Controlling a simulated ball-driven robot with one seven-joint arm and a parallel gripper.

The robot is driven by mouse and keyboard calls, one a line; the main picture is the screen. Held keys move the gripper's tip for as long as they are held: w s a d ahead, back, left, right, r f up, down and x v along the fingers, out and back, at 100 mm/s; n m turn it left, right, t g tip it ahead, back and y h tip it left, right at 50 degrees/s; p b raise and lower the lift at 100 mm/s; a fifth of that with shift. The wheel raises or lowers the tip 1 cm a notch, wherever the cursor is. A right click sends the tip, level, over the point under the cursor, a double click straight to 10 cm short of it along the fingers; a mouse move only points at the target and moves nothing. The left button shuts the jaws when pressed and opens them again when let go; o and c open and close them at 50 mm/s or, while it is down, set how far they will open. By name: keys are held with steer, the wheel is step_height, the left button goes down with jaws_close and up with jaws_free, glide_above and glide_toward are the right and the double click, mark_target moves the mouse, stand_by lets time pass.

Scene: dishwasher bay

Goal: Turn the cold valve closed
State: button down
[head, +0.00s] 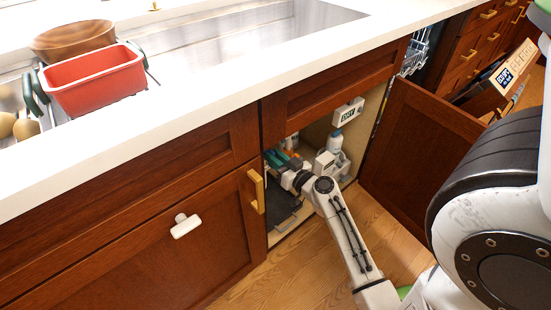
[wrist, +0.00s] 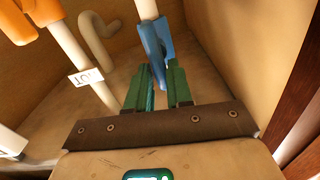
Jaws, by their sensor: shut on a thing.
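The cold valve shows as a blue lever handle (wrist: 156,45) on a pale pipe in the wrist view. The lever points down along the pipe and toward my gripper, slightly tilted. My gripper (wrist: 160,82) has its two green fingers on either side of the lower end of the lever and is shut on it. In the head view my gripper (head: 281,160) reaches into the open cabinet under the sink, and the valve cannot be made out there.
An orange handle (wrist: 44,10) sits on a pipe tagged HOT (wrist: 86,77) at the left. A curved pale pipe (wrist: 97,38) stands behind. The cabinet's side wall (wrist: 242,50) is close on the right.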

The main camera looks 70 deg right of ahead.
steer(key=shift+f+m, duration=0.2)
steer(key=shift+m, duration=0.2)
steer(key=shift+s+d+f+m+b, duration=0.15)
steer(key=shift+m+b, duration=0.35)
steer(key=shift+m, duration=0.5)
steer(key=shift+s+d+m, duration=0.1)
steer(key=shift+m, duration=0.8)
steer(key=shift+s+d+f+m+b, duration=0.15)
steer(key=shift+m+b, duration=0.1)
steer(key=shift+m, duration=0.7)
steer(key=shift+w+f+m+b, duration=0.1)
steer(key=shift+f+m+b, duration=0.1)
steer(key=shift+m, duration=0.75)
steer(key=shift+s+d+f+m, duration=0.1)
steer(key=shift+f+m, duration=0.1)
steer(key=shift+m, duration=1.1)
steer(key=shift+s+f+m, duration=0.1)
steer(key=shift+f+m, duration=0.05)
steer(key=shift+m, duration=1.15)
steer(key=shift+w+f+m+p, duration=0.15)
steer(key=shift+m+p, duration=0.15)
steer(key=shift+m, duration=1.4)
steer(key=c, duration=1.2)
jaws_free()
steer(key=shift+o, duration=0.7)
